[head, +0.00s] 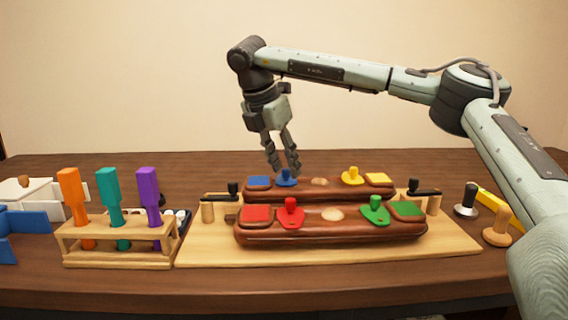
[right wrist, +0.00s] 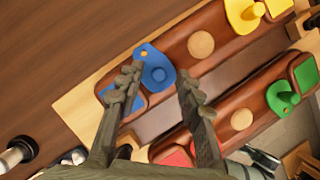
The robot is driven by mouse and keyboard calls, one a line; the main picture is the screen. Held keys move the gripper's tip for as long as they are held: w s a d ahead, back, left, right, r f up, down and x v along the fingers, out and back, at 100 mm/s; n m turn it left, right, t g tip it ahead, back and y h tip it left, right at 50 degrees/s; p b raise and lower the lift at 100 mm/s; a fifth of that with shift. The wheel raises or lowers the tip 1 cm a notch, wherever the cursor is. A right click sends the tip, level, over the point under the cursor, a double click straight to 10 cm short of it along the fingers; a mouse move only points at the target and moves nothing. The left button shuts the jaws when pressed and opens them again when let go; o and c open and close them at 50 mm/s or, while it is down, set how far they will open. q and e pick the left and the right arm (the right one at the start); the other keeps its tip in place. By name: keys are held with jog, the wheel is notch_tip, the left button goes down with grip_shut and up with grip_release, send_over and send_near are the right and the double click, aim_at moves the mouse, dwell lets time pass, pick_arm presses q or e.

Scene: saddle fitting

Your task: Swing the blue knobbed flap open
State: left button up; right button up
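The blue knobbed flap (head: 286,178) lies on top of the rear brown leather bar, just right of a flat blue square (head: 259,181). The right wrist view shows the blue flap (right wrist: 155,66) as a teardrop plate with a round knob and a small brass pivot at its narrow end. My right gripper (head: 284,170) points down just above it. In the right wrist view its two fingers (right wrist: 160,76) are apart, one on each side of the flap's knob, with nothing clearly held. Whether they touch the knob is unclear. My left gripper is out of view.
The rear bar also bears a yellow flap (head: 353,176). The front bar bears a red flap (head: 291,212) and a green flap (head: 375,210). Black-handled clamps flank the bars on a light board (head: 300,256). A wooden rack (head: 118,262) with colored tools stands left.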

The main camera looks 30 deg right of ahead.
jog(key=shift+w+d+f, duration=0.1)
jog(key=shift+f, duration=0.2)
grip_shut()
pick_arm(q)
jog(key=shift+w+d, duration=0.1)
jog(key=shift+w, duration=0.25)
